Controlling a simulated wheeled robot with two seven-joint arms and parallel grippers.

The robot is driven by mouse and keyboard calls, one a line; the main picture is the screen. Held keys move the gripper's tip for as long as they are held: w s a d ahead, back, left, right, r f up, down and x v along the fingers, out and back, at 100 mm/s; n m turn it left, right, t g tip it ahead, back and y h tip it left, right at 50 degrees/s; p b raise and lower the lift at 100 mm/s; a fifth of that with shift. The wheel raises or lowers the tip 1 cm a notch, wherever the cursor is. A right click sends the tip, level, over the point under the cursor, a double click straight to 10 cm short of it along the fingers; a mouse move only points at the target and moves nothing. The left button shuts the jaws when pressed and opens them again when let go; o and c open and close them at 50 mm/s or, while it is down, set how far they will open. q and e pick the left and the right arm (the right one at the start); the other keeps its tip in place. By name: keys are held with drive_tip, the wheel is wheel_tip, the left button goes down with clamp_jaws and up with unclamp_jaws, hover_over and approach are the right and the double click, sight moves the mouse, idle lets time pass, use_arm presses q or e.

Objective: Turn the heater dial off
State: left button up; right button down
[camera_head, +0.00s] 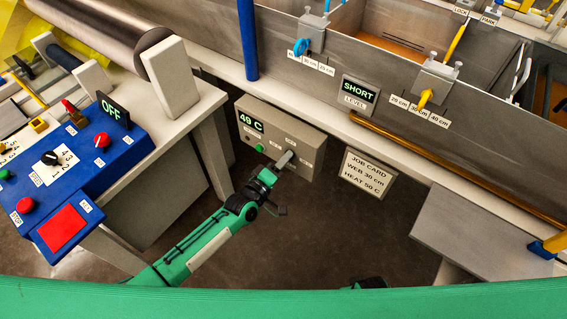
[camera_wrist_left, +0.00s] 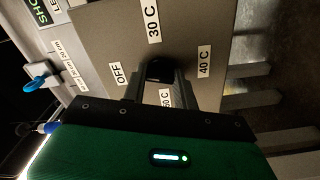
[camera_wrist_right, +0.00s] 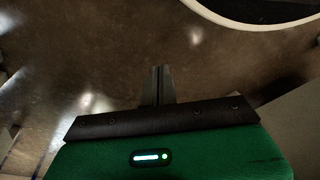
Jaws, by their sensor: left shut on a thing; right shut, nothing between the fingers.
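The grey heater box (camera_head: 310,150) hangs below the bath edge, its display (camera_head: 251,123) reading 49 C, with a green button beneath. My left gripper (camera_head: 284,160) is at the box's right part. In the left wrist view its fingers (camera_wrist_left: 157,80) are shut on the dark heater dial (camera_wrist_left: 160,68). Labels OFF (camera_wrist_left: 117,73), 30 C (camera_wrist_left: 153,25), 40 C (camera_wrist_left: 204,62) and a partly hidden 50 C (camera_wrist_left: 166,98) surround the dial. The fingers cover most of it, so I cannot tell where it points. My right gripper (camera_wrist_right: 158,84) is shut and empty over the floor.
A job card (camera_head: 367,173) reads WEB 30 cm, HEAT 50 C. A SHORT level display (camera_head: 357,94) sits above. The blue control panel (camera_head: 80,150) with an OFF display stands at left. A brass rail (camera_head: 430,150) runs along the bath's front. Floor below the box is clear.

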use_arm(q)
drive_tip(key=shift+f+n+b, duration=0.15)
drive_tip(key=shift+n+b, duration=0.65)
drive_tip(key=shift+n, duration=1.2)
use_arm(e)
drive_tip(key=shift+w+a+r, duration=0.1)
drive_tip(key=shift+w+r, duration=0.1)
drive_tip(key=shift+r, duration=0.7)
drive_tip(key=shift+w+a+r, duration=0.1)
drive_tip(key=shift+w+r, duration=0.05)
drive_tip(key=shift+r, duration=0.8)
drive_tip(key=shift+w+a+r, duration=0.1)
drive_tip(key=shift+w+r, duration=0.1)
drive_tip(key=shift+r, duration=0.7)
drive_tip(key=shift+d, duration=0.1)
use_arm(q)
drive_tip(key=o, duration=1)
drive_tip(key=shift+s, duration=0.1)
drive_tip(key=v, duration=1.3)
drive_tip(key=shift+s+a, duration=0.25)
use_arm(e)
drive_tip(key=shift+w+r, duration=0.2)
drive_tip(key=shift+r, duration=0.15)
